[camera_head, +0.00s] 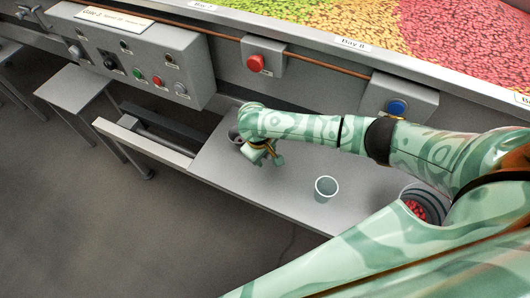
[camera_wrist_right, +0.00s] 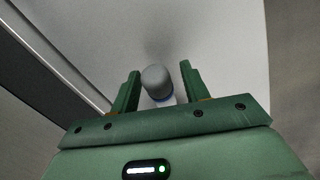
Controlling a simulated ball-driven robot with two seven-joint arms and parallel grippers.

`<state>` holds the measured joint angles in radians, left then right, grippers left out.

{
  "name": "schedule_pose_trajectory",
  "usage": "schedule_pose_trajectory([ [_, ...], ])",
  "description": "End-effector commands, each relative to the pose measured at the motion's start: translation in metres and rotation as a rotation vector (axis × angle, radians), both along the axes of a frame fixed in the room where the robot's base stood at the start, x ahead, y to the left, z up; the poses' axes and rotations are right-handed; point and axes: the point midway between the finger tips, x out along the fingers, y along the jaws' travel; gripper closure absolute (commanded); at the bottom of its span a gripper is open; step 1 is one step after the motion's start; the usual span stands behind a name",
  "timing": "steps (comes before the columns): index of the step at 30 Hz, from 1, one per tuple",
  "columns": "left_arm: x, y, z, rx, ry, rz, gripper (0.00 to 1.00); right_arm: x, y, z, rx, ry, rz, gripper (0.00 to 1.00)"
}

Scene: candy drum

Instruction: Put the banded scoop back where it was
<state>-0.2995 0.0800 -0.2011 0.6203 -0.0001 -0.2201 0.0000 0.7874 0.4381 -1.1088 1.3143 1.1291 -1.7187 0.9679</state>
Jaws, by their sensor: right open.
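My right gripper (camera_head: 262,155) is over the left part of the grey side table, with its arm reaching in from the right. In the right wrist view, its two green fingers (camera_wrist_right: 161,68) are open. A grey rounded piece with a blue band (camera_wrist_right: 156,80) shows between them, with clear gaps on both sides. It looks like part of the banded scoop, but the rest of it is hidden. In the head view a dark grey rounded thing (camera_head: 235,133) shows just behind the gripper; I cannot tell whether it is the scoop. My left gripper is not in view.
An open, pale cup (camera_head: 326,184) stands on the grey table (camera_head: 290,190). A grey bucket with red candy (camera_head: 418,209) stands at the right, partly behind my arm. A control panel (camera_head: 140,60) and button boxes line the candy drum's edge. A rail frame (camera_head: 145,139) adjoins the table's left end.

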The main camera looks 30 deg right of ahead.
Motion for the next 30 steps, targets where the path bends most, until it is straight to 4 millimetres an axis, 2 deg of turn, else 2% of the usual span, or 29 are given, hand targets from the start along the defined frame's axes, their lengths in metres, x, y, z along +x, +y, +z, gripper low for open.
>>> schedule_pose_trajectory([
  [2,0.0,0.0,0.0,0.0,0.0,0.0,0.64,0.0,0.0,0.003,-0.001,-0.001,0.0,0.54],
  [5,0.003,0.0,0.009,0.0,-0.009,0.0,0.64,0.0,0.002,0.019,0.001,-0.003,0.0,0.54],
  [12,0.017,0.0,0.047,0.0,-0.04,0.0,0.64,-0.004,0.013,0.079,0.002,-0.006,0.001,0.54],
  [18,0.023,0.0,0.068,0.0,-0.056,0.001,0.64,-0.007,0.019,0.113,0.001,-0.003,0.001,0.54],
  [22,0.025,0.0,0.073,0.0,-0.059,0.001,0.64,-0.008,0.021,0.121,0.0,0.0,0.0,0.54],
  [30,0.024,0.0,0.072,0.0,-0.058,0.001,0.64,-0.008,0.022,0.121,0.0,0.002,0.0,0.54],
])
